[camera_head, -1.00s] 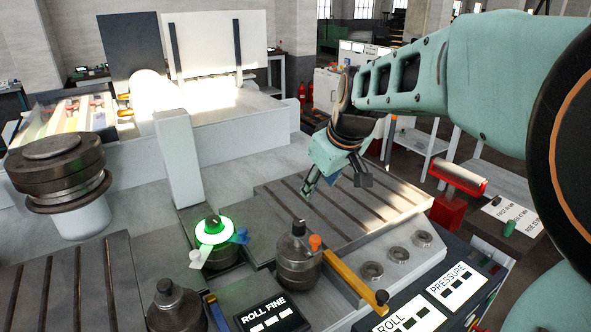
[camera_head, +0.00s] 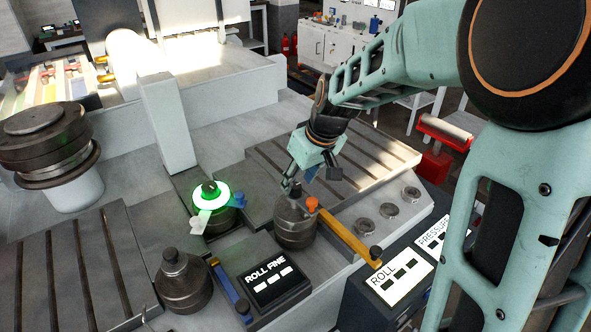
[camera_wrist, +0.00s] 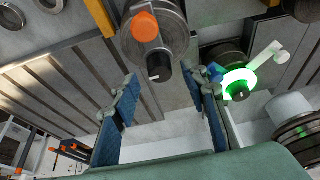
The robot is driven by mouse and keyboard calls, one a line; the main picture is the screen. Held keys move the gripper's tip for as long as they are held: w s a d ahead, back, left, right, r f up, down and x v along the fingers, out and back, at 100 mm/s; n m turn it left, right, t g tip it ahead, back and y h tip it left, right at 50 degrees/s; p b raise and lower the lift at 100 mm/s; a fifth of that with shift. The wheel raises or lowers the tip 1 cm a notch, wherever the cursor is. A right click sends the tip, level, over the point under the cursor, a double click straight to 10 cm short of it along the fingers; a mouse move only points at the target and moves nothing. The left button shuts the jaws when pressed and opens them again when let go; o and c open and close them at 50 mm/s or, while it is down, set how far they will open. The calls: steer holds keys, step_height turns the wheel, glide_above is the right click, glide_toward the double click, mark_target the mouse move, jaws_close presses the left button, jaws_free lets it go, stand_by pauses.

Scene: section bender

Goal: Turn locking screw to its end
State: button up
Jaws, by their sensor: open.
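A dark round screw with a lit green ring (camera_head: 210,194) has a white lever arm and a blue tip; it also shows at the right of the wrist view (camera_wrist: 238,82). A second dark cylinder with an orange knob (camera_head: 296,228) stands to its right and is at the top middle of the wrist view (camera_wrist: 155,38). The frames do not label which one is the locking screw. My gripper (camera_head: 307,182) is open and empty, above and just behind the orange-knob cylinder. In the wrist view its blue-padded fingers (camera_wrist: 160,85) are spread, with the green-ringed screw outside them to the right.
A yellow bar (camera_head: 348,236) runs from the orange knob towards the front right. A third dark cylinder (camera_head: 183,282) and a ROLL FINE panel (camera_head: 268,283) are in front. Slotted plates (camera_head: 70,270) lie left and behind. A tall white post (camera_head: 168,125) stands behind the green ring.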

steer(key=shift+x, duration=1.25)
steer(key=shift+c, duration=0.6)
jaws_close()
